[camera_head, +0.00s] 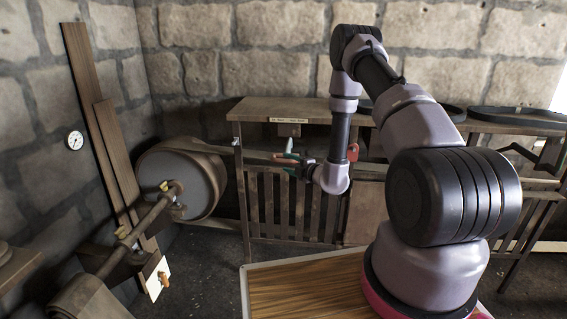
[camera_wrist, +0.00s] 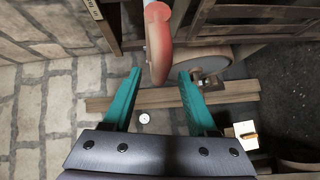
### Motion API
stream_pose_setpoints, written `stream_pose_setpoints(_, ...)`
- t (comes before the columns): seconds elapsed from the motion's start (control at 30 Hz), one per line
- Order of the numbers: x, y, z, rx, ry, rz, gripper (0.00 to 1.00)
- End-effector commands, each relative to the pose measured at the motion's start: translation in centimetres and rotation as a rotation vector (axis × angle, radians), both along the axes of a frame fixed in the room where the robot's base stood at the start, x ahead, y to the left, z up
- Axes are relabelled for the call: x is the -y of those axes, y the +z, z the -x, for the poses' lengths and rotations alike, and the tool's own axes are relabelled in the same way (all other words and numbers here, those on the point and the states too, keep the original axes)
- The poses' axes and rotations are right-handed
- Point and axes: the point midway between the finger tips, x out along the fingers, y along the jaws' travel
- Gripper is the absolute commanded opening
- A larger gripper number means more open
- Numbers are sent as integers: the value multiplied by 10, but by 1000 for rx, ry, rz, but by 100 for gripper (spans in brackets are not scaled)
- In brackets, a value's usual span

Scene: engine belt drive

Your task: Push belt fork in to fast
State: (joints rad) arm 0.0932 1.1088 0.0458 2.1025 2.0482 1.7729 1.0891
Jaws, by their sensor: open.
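My gripper (camera_head: 296,165) is in front of the wooden bench frame, to the right of the large drum. Its two teal fingers (camera_wrist: 157,88) are apart in the wrist view. A rounded red handle with a pale pink end (camera_wrist: 158,45) lies ahead of the fingertips, roughly between them. It appears to be the belt fork's handle; contact with the fingers is not visible. In the head view the handle is small and partly hidden by my gripper. A pale label strip (camera_head: 289,120) is on the bench edge above; its lettering is too small to read.
The large drum (camera_head: 185,180) is left of my gripper, with a shaft in front. A white plate with an orange lever (camera_head: 157,279) is at lower left. A red part (camera_head: 353,152) hangs right of my forearm. A round gauge (camera_head: 75,140) is on the left wall.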

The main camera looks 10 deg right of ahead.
Motion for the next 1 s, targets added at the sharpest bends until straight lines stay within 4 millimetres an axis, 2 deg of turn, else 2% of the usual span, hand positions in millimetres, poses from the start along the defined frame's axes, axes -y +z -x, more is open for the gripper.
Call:
stream_pose_setpoints(0.2, -12, -4, -23, 1, 1, 1, 58)
stream_pose_setpoints(0.57, -15, -4, -28, 0, 0, 0, 58)
stream_pose_setpoints(0.67, -15, -4, -28, 0, 0, 0, 24)
stream_pose_setpoints(0.7, -15, -4, -28, 0, 0, 0, 8)
stream_pose_setpoints(0.73, -15, -4, -28, 0, 0, 0, 0)
stream_pose_setpoints(1.0, -15, -4, -28, 0, 1, 0, 0)
